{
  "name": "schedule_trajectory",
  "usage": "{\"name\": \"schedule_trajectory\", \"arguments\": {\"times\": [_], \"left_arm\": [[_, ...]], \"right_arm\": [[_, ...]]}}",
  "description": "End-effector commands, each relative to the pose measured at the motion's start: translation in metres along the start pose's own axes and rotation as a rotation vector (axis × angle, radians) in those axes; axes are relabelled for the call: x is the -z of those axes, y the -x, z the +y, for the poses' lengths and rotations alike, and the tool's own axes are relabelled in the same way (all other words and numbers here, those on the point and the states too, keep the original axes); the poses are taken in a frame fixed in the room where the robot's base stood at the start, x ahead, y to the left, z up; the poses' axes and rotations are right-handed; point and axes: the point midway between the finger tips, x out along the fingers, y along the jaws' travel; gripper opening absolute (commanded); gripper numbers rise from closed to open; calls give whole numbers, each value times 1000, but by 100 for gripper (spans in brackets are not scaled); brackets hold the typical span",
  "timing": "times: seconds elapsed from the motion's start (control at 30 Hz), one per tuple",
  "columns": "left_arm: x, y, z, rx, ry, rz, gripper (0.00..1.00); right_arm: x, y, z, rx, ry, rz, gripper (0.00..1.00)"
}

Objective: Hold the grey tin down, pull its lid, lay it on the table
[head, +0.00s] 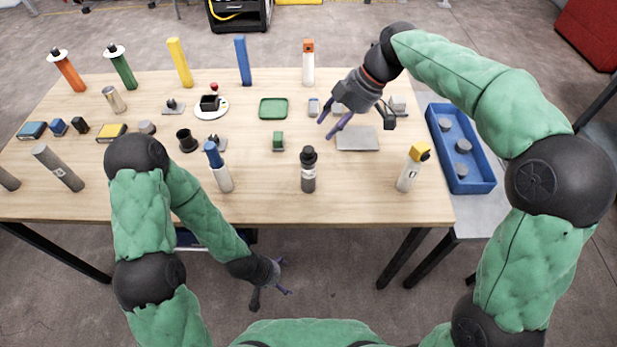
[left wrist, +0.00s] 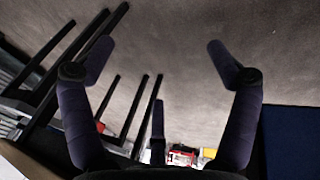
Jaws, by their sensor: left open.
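I cannot tell for certain which thing is the grey tin. A short round grey piece (head: 147,127) stands at the left of the table, and a taller grey cylinder (head: 115,99) lies or leans behind it. My left gripper (head: 271,287) is open and empty, low in front of the table's front edge and well away from both. Its spread fingers also show over the floor in the left wrist view (left wrist: 160,70). My right gripper (head: 350,125) hangs above the grey plate (head: 357,139) at the right of the table, its fingers spread and nothing visible between them.
The wooden table (head: 265,200) holds many upright bottles and small blocks. A dark bottle (head: 308,172), a blue-topped bottle (head: 219,170) and a yellow-topped bottle (head: 410,168) stand near the front. A blue bin (head: 475,184) with grey pieces is at the right.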

Motion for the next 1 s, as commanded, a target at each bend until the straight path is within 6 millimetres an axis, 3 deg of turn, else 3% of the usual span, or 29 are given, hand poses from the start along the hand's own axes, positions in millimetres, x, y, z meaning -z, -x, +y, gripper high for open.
{"name": "schedule_trajectory", "arguments": {"times": [0.4,1.0], "left_arm": [[32,55,53,-4,-113,191,88],[48,128,130,-72,-265,489,88]], "right_arm": [[0,-1,0,0,-1,0,39],[0,-1,0,0,-1,0,39]]}}
